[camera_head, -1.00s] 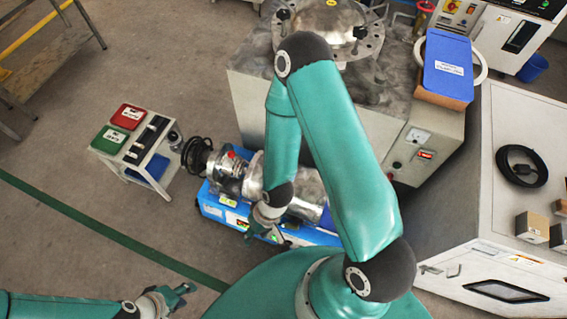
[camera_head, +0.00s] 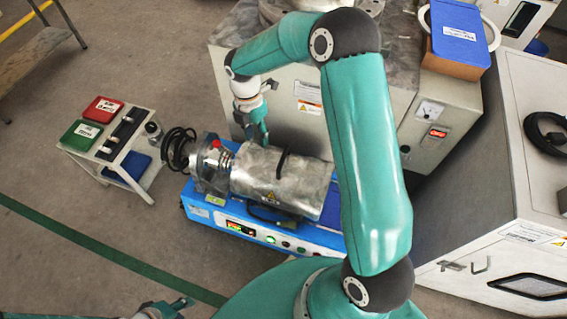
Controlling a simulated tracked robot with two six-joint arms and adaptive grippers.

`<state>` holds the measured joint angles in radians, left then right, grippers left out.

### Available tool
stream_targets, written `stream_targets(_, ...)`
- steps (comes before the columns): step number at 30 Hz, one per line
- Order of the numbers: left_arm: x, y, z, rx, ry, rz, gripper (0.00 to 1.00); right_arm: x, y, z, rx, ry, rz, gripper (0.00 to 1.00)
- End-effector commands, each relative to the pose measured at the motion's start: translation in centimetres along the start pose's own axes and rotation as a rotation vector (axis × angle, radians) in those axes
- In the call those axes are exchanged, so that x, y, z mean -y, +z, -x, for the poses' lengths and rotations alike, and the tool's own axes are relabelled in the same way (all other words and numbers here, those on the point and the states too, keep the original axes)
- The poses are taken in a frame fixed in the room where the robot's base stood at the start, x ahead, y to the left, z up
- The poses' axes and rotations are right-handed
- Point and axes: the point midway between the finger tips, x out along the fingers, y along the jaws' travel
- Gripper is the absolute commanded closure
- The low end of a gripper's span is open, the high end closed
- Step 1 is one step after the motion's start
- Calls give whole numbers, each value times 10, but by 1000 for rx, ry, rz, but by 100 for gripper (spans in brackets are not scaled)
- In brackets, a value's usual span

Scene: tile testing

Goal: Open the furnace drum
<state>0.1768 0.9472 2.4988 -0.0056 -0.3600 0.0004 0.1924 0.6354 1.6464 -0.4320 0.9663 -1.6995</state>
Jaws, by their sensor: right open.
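The furnace drum (camera_head: 270,178) is a shiny metal cylinder lying on a blue base (camera_head: 255,232) with lit controls on its front. A black handle (camera_head: 284,160) arches on top of the drum, and the drum's cover looks closed. My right gripper (camera_head: 258,137) is open and points down just behind the drum's upper edge, left of the handle. I cannot tell whether it touches the drum. My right arm hides the drum's right end. My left gripper (camera_head: 172,306) is at the bottom edge, away from the furnace; its jaw state is unclear.
A small white stand (camera_head: 125,150) with red and green boxes is left of the furnace. A large grey machine (camera_head: 285,92) stands close behind it. A grey cabinet (camera_head: 500,215) is on the right. Floor in front left is clear.

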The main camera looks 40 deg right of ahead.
Motion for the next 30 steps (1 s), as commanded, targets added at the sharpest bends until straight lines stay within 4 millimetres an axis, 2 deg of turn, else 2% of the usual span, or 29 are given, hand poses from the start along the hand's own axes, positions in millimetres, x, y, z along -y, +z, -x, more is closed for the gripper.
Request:
stream_targets(1, 6, 0, -16, -1, 0, 0, 60, 0, 17, 3, 31, -14, 70, 59)
stream_targets(4, 8, 0, -23, -1, 0, 0, 60, 7, 36, 20, 66, -53, 180, 59)
stream_targets(8, 9, 0, -26, -1, 0, 0, 60, 13, 47, 28, 82, -81, 243, 59)
stream_targets(11, 10, 0, -27, -1, 0, 0, 60, 15, 48, 22, 82, -88, 253, 59)
stream_targets(17, 13, 0, -35, -1, 0, 0, 60, 18, 50, -12, 79, -90, 252, 59)
stream_targets(30, 20, -1, -55, -1, 0, 0, 60, 24, 58, -104, 79, -88, 251, 59)
